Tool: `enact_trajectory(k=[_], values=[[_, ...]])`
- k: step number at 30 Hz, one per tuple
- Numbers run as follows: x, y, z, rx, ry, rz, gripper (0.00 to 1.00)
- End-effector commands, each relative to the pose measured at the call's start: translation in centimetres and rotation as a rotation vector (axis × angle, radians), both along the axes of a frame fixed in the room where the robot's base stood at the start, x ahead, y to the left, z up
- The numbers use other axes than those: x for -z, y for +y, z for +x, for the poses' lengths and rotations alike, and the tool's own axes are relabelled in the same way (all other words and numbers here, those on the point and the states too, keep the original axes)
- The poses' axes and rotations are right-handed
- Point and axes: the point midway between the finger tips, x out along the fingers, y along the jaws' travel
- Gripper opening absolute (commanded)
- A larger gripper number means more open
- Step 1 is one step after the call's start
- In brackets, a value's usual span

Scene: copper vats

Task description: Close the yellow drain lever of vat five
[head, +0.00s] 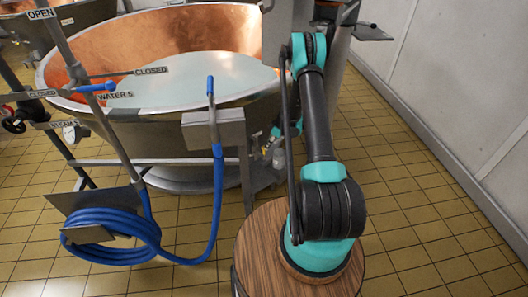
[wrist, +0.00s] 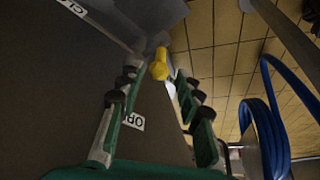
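The yellow drain lever (wrist: 160,64) shows in the wrist view as a short, rounded yellow end, just beyond and between my fingertips. My gripper (wrist: 158,80) is open, with one finger on each side of the picture and a gap between them. I cannot tell whether a finger touches the lever. Beside it is a dark surface with a partly visible label beginning "OP" (wrist: 133,121) and another beginning "CL" (wrist: 73,8). In the head view the copper vat (head: 200,35) holds pale liquid. I cannot make out the yellow lever there; my gripper is mostly hidden beside the vat's lower side.
A coiled blue hose (head: 110,240) hangs left of my arm and also shows at the wrist view's right (wrist: 270,130). A grey box (head: 200,130) on a post stands by the vat. Tiled floor (head: 420,200) is clear on the right, up to a white wall (head: 470,80).

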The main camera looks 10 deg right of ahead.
Motion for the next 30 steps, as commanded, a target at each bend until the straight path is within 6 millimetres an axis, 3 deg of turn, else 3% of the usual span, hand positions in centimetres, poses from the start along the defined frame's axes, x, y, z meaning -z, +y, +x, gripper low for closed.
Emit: enact_trajectory(k=[6, 12, 25, 30], values=[[3.7, 1.4, 0.7, -0.001, 0.0, 0.0, 0.35], [5.9, 2.2, 1.2, 0.0, 0.0, 0.0, 0.35], [6.8, 2.5, 1.3, 0.0, 0.0, 0.0, 0.35], [6.8, 2.5, 1.3, 0.0, 0.0, 0.0, 0.16]])
